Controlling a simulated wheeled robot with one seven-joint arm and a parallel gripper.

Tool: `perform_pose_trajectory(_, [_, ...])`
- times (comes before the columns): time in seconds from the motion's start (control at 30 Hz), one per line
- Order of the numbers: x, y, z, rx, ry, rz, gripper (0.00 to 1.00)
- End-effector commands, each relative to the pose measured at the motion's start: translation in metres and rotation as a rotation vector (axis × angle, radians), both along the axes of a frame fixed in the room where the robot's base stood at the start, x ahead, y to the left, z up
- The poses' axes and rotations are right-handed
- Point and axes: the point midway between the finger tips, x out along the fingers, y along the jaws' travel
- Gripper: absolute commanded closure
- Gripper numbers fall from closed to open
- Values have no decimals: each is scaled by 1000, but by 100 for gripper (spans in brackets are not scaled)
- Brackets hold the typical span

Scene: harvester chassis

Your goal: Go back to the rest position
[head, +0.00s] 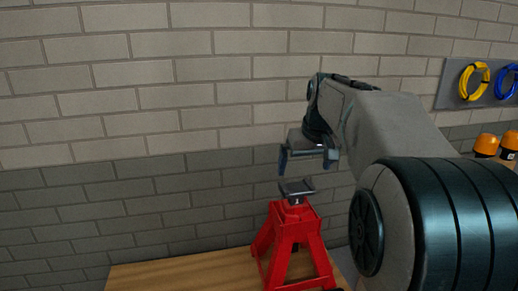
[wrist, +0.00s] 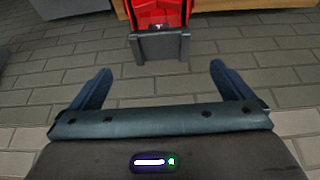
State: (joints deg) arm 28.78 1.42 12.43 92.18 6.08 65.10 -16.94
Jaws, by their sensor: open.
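My gripper (head: 307,163) is open and empty in the head view, with its two fingers spread and pointing down. It hangs in the picture just above the dark saddle of a red jack stand (head: 292,240), and a gap shows between them. In the wrist view the two blue fingers of my gripper (wrist: 158,92) stand wide apart with nothing between them. The red jack stand (wrist: 160,12) shows at the top of the wrist view with its dark saddle beyond the fingertips. My arm comes in from the right in the head view.
The jack stand is on a wooden bench top (head: 180,277). A brick wall (head: 150,100) stands behind. At the right, a grey panel (head: 448,92) holds a yellow coil (head: 464,83) and a blue coil (head: 501,84). Orange-topped containers (head: 486,145) stand below it.

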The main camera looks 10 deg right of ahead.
Motion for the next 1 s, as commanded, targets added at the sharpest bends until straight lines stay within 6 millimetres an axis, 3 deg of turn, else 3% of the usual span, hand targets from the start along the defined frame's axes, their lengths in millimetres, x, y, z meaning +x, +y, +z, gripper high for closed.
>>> perform_pose_trajectory(0.1, [0, 0, 0, 0, 0, 0, 0])
perform_pose_trajectory(0.27, [-24, 25, -16, -10, 23, 3, 0])
perform_pose_trajectory(0.6, [-116, 83, -77, -19, 81, 0, 0])
perform_pose_trajectory(0.8, [-173, 104, -119, -12, 108, 3, 0])
perform_pose_trajectory(1.0, [-214, 113, -152, -3, 126, 8, 0])
